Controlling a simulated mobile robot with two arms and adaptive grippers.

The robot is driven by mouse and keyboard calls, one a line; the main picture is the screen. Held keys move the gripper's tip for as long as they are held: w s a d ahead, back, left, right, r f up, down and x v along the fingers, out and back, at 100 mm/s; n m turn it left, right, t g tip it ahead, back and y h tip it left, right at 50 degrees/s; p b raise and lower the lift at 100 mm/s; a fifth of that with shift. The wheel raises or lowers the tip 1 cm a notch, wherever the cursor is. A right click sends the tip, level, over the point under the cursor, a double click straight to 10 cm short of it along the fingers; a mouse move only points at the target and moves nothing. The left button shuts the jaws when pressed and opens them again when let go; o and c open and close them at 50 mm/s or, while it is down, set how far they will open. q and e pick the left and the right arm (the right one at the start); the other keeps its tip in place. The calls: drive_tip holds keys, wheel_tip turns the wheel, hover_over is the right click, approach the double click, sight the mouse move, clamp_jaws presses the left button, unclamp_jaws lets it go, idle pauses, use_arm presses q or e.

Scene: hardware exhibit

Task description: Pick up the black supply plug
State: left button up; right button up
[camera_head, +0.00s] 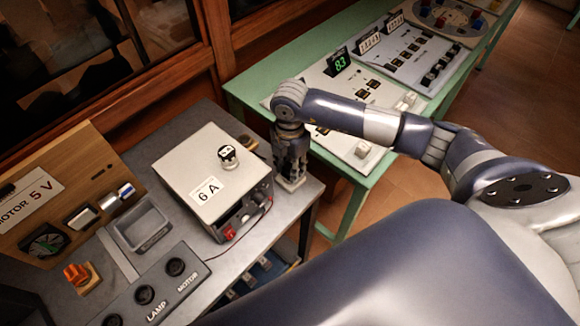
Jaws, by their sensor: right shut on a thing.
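My right gripper (291,174) points down at the right end of the grey bench, beside the pale supply box (205,165) marked "6 A". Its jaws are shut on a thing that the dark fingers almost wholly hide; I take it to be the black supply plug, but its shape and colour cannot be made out. A small pale block (291,185) shows at the fingertips, low over the bench top. My left gripper is not in view.
The supply box stands close left of my gripper, with a black knob (228,155) on top and a red terminal (230,234) in front. A socket panel (160,290), grey tray (140,226) and orange part (77,273) lie left. A green table (346,204) stands right, across a gap.

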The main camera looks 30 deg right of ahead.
drive_tip(key=shift+w+r, duration=0.1)
drive_tip(key=shift+r, duration=0.3)
drive_tip(key=shift+s+r+b, duration=0.15)
drive_tip(key=shift+r+b, duration=0.25)
drive_tip(key=shift+r, duration=0.15)
drive_tip(key=shift+s+r+b, duration=0.15)
drive_tip(key=shift+r+b, duration=0.2)
drive_tip(key=shift+r, duration=0.15)
drive_tip(key=s+a+r+b, duration=0.1)
drive_tip(key=s+b, duration=0.1)
drive_tip(key=s, duration=0.5)
drive_tip(key=s+a+b, duration=0.1)
drive_tip(key=s+a, duration=0.1)
drive_tip(key=s, duration=0.6)
drive_tip(key=shift+s+r+b, duration=0.15)
drive_tip(key=shift+r+b, duration=0.2)
